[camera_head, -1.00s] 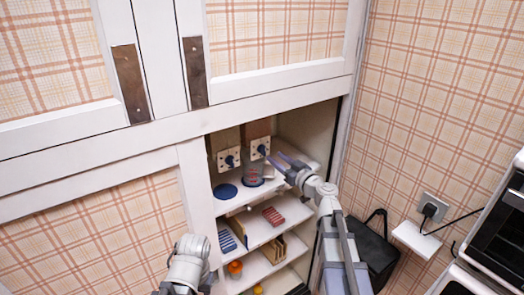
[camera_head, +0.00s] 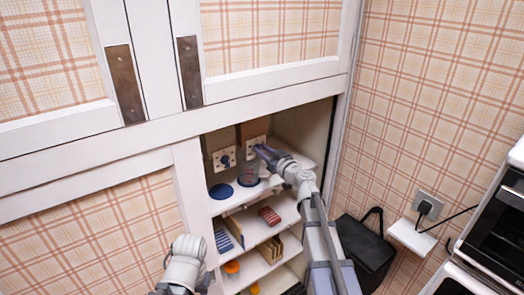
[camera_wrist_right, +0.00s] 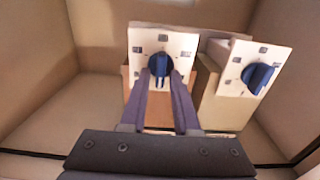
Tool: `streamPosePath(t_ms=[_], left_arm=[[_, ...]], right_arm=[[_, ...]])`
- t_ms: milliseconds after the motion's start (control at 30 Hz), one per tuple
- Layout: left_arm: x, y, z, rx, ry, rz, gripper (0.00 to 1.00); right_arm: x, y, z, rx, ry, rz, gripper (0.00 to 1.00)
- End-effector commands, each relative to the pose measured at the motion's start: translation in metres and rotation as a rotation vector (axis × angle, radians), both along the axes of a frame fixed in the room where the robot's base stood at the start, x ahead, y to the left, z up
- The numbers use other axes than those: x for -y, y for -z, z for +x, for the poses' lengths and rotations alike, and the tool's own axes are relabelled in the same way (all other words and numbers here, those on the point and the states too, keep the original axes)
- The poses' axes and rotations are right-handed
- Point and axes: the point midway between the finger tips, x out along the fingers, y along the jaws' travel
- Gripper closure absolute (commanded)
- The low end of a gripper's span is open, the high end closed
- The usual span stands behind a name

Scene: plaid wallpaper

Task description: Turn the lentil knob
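Two wooden dispensers with pale square plates and dark blue knobs stand side by side on the cupboard's top shelf. I cannot tell which holds lentils. The right knob (camera_head: 254,148) shows centred in the right wrist view (camera_wrist_right: 159,64); the left knob (camera_head: 225,160) is at the right there (camera_wrist_right: 258,77). My right gripper (camera_head: 259,150) is at the right knob. Its two fingers (camera_wrist_right: 159,78) are apart, with their tips at the knob's lower sides; contact is unclear. Only part of my left arm shows at the bottom; its gripper is out of view.
Lower shelves hold several small items. The cupboard's side wall (camera_head: 318,128) is close to the right arm.

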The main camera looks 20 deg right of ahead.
Motion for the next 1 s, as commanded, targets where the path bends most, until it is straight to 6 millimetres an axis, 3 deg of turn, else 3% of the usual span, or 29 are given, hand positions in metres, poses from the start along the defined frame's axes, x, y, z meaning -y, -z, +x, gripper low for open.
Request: streamPosePath(t_ms=[167,667,1000], left_arm=[[0.0000,0.0000,0.0000,0.000,0.000,0.000,0.54],[0.0000,0.0001,0.0000,0.000,0.000,0.000,0.54],[0.0000,0.0008,-0.0001,0.000,0.000,0.000,0.54]], right_arm=[[0.0001,0.0001,-0.0002,0.000,0.000,0.000,1.00],[0.0005,0.0002,0.0000,-0.013,0.000,0.035,1.00],[0.0030,0.0008,0.0008,-0.094,0.000,0.259,1.00]])
